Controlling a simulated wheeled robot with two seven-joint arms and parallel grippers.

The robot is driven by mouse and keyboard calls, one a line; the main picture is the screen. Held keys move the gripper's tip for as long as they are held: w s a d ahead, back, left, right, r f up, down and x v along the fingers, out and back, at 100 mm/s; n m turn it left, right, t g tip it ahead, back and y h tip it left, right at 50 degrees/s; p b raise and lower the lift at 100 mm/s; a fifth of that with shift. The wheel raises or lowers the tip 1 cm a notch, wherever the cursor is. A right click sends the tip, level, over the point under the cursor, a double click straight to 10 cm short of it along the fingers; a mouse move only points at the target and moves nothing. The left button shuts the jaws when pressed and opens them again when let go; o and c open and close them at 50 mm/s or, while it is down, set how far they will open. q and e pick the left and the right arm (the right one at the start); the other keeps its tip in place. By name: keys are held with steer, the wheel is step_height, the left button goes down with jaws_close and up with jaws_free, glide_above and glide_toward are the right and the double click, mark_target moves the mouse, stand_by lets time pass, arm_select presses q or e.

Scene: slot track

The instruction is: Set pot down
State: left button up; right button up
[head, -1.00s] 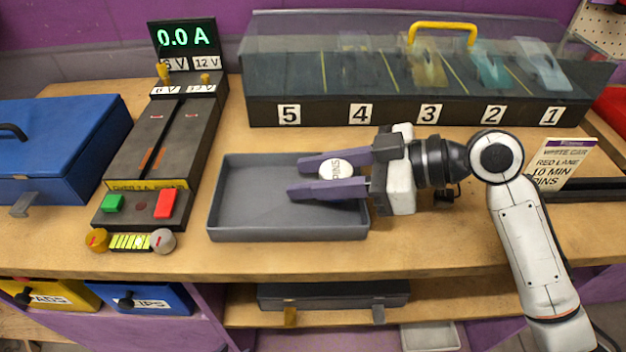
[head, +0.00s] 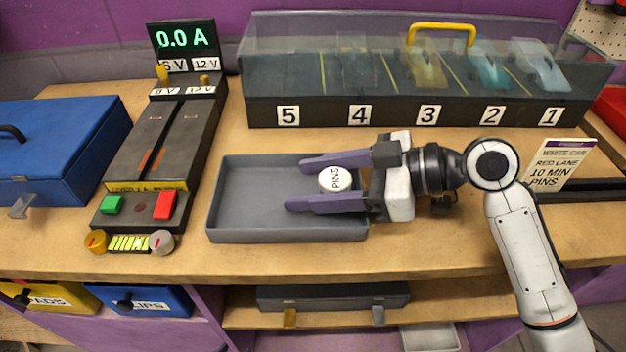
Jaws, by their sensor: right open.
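The pot (head: 335,179) is small and round, with a white lid marked PINS. It is in the right part of the grey tray (head: 240,233), its lid facing up. My right gripper (head: 302,183) comes in from the right with its two purple fingers on either side of the pot. The fingers are open, with a gap to the pot on both sides. The pot's lower part and its contact with the tray floor are hard to make out. My left gripper is not in view.
A clear-lidded case (head: 430,112) with numbered bays and a yellow handle stands behind. A test track (head: 150,150) with a 0.0 A display and a blue box (head: 60,160) are at left. A card (head: 562,168) stands at right. The tray's left part is empty.

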mark_target(346, 180)
steer(key=b+v, duration=0.1)
steer(key=v, duration=0.9)
steer(key=shift+s+d+r, duration=0.1)
steer(key=shift+d+r, duration=0.1)
steer(key=shift+d, duration=0.15)
steer(key=shift+s+d+r, duration=0.15)
steer(key=shift+d+r, duration=0.1)
steer(key=shift+d, duration=0.2)
steer(key=shift+r, duration=0.1)
